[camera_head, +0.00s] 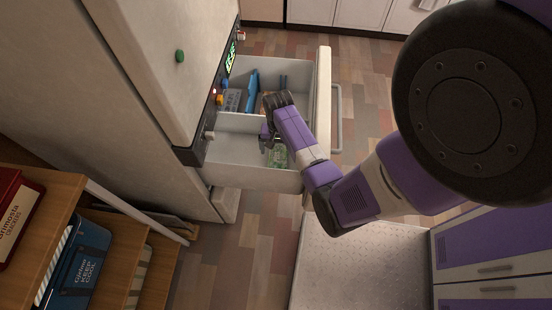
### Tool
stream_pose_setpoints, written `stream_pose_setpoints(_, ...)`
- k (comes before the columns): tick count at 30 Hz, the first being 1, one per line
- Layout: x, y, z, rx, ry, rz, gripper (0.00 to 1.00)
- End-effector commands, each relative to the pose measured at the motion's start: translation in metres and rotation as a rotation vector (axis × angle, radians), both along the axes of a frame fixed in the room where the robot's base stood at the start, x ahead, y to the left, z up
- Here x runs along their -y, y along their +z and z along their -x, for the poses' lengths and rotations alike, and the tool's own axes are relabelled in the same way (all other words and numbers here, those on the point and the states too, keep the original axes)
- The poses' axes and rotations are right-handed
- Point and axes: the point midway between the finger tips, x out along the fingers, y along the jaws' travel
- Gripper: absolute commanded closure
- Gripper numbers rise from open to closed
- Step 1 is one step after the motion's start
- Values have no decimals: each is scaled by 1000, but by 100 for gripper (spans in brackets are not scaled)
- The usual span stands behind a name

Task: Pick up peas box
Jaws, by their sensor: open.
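A small green and pale box (278,159), which looks like the peas box, lies in the near compartment of the open drawer (235,150). Its print is too small to read, and my arm hides part of it. My gripper (268,139) reaches down into the drawer, beside and just above the box on its left side. It is open and appears to hold nothing. I cannot tell whether the fingers touch the box.
The drawer's far compartment holds blue items (252,92) and a grey item (232,100). A divider and the raised drawer front (323,100) border my gripper. The appliance body (150,60) stands left.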

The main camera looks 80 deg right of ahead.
Motion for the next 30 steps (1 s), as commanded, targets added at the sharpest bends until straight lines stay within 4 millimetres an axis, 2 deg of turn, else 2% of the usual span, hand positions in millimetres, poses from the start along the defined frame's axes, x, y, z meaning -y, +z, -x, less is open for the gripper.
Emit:
stream_pose_setpoints(12, -1, -53, 1, 1, 2, 2, 9)
stream_pose_setpoints(22, -1, -59, 1, 2, 3, 4, 9)
stream_pose_setpoints(23, -1, -59, 1, 2, 3, 4, 13)
stream_pose_setpoints(30, -1, -59, 1, 2, 3, 3, 60)
